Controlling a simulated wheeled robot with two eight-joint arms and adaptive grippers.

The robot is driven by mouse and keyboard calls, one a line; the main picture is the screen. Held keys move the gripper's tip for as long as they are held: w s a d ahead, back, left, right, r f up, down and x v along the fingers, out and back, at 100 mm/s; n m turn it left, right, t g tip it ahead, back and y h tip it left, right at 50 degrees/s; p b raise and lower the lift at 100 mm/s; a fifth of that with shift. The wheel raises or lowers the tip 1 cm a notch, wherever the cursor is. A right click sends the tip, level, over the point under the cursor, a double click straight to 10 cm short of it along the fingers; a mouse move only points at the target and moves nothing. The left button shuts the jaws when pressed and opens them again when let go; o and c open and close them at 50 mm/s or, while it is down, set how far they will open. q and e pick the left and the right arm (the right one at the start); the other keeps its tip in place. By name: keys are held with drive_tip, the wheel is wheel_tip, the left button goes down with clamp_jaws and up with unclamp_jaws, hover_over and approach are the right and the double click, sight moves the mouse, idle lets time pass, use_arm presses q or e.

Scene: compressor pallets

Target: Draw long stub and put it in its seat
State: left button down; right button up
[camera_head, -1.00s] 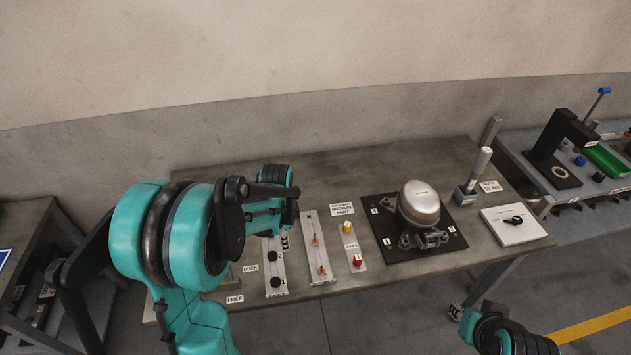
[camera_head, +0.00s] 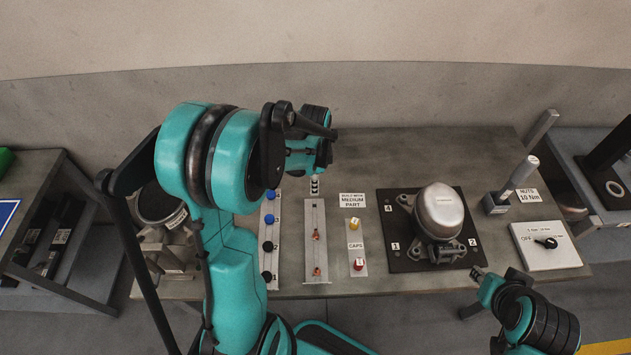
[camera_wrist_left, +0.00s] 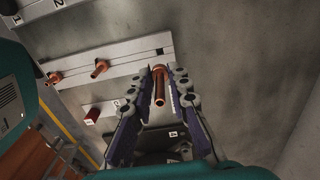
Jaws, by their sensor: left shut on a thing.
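My left gripper (camera_head: 314,186) is over the far end of the stub rack (camera_head: 316,268) in the head view. In the left wrist view its two fingers (camera_wrist_left: 167,76) are shut on a copper stub (camera_wrist_left: 160,90), which points along the fingers. Two other copper stubs stand in the rack, a middle one (camera_head: 316,236) and a near one (camera_head: 317,272). The silver compressor (camera_head: 438,208) stands on a black plate (camera_head: 398,262) to the right. The stub's seat cannot be made out. My right gripper (camera_head: 479,272) is near the table's front edge; its jaws are unclear.
A strip with yellow and red caps (camera_head: 357,245) lies between the rack and the black plate. A strip with blue and black knobs (camera_head: 268,258) is left of the rack. A nut tool (camera_head: 512,185) and a switch box (camera_head: 546,246) are at the right.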

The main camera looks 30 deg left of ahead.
use_arm(q)
drive_tip(key=shift+f+b, duration=2.55)
drive_tip(key=shift+f, duration=0.4)
drive_tip(key=shift+f+b, duration=1.3)
drive_tip(key=shift+b, duration=0.05)
drive_tip(key=c, duration=1.3)
unclamp_jaws()
drive_tip(key=shift+c, duration=0.2)
drive_tip(key=shift+r, duration=0.1)
wheel_tip(320, 180, up, 12)
